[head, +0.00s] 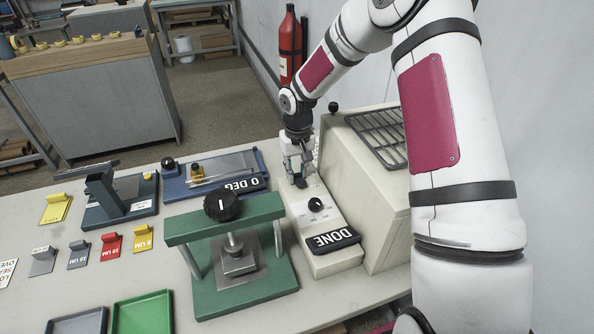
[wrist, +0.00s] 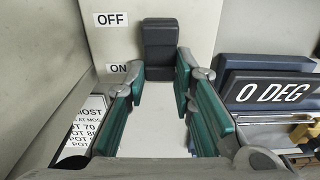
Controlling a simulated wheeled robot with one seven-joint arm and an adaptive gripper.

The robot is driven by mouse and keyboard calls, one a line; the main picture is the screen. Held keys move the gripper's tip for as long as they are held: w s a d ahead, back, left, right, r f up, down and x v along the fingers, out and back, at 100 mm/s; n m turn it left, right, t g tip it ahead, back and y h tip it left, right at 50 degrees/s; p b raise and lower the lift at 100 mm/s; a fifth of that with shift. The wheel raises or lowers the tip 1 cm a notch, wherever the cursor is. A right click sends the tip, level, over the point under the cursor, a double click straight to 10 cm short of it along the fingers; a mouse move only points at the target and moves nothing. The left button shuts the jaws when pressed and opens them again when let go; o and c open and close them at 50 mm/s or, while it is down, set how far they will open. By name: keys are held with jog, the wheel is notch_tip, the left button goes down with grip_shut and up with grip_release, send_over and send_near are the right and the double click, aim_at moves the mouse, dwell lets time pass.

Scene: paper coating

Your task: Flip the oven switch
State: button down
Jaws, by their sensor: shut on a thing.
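The oven is a beige box (head: 375,195) with a low front panel (head: 296,205) on the right of the table. The dark oven switch (wrist: 160,45) shows upright in the wrist view, beside the OFF label (wrist: 111,19) and the ON label (wrist: 119,68). I cannot tell which setting it is in. My gripper (head: 297,178) points down at the far end of the panel. In the wrist view its green-padded fingers (wrist: 160,75) are on either side of the switch's lower end, shut on it. In the head view the fingers partly hide the switch.
A black knob (head: 315,204) and a DONE display (head: 332,240) sit nearer on the panel. A green press (head: 245,295) stands close left, and a blue unit reading 0 DEG (head: 243,184) lies behind it. A wire rack (head: 380,135) is on the oven top.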

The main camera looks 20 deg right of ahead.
jog(key=shift+s+r+t+p, duration=0.15)
jog(key=shift+s+t+p, duration=0.2)
jog(key=shift+t+p, duration=0.55)
jog(key=shift+s+r+t+p, duration=0.1)
jog(key=shift+s+t+p, duration=0.25)
jog(key=shift+t+p, duration=0.5)
jog(key=shift+t, duration=0.35)
jog(key=c, duration=1.4)
grip_release()
jog(key=shift+o, duration=0.2)
jog(key=shift+w, duration=0.1)
jog(key=shift+r, duration=0.1)
jog(key=v, duration=1.2)
